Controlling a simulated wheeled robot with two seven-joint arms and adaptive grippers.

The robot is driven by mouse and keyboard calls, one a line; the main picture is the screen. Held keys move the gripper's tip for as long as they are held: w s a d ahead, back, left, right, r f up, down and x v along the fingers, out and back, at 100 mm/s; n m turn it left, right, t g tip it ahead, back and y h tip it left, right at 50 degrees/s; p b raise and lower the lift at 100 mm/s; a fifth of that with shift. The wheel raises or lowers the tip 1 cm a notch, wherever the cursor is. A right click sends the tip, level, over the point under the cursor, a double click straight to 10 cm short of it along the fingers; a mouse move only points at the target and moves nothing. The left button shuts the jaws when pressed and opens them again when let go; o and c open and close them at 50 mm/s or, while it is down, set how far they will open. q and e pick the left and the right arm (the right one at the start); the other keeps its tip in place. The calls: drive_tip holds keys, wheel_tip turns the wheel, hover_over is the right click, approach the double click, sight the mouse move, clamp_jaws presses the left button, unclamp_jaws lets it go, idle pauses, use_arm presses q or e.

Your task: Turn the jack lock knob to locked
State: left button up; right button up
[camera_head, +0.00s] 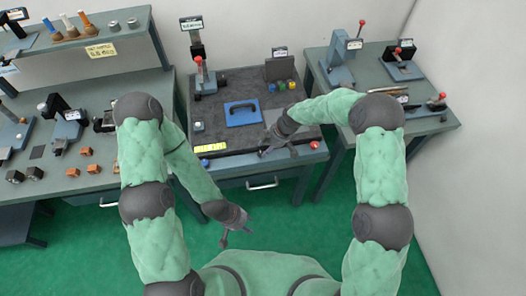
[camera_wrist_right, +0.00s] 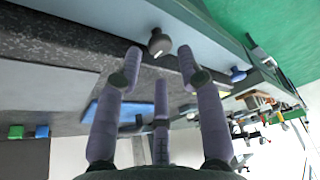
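A dark rounded knob (camera_wrist_right: 159,42) on a short stem sticks out from the front face of the middle bench in the right wrist view. I cannot read a label or a lock mark on it. My right gripper (camera_head: 268,151) is at the front edge of the middle bench, and its fingers hide the knob in the head view. In the right wrist view its fingers (camera_wrist_right: 155,65) are spread, with the knob just beyond the tips and apart from them. My left gripper (camera_head: 236,240) is low, in front of the bench over the floor, with fingers apart and empty.
A red knob (camera_head: 314,145) and a blue knob (camera_head: 205,162) sit along the front edge. A blue plate with a handle (camera_head: 242,112) lies on the dark bench top. A lever stand (camera_head: 205,80) is behind. Side benches (camera_head: 95,185) hold other fixtures.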

sight(262, 153)
drive_tip(key=shift+x, duration=2.05)
clamp_jaws()
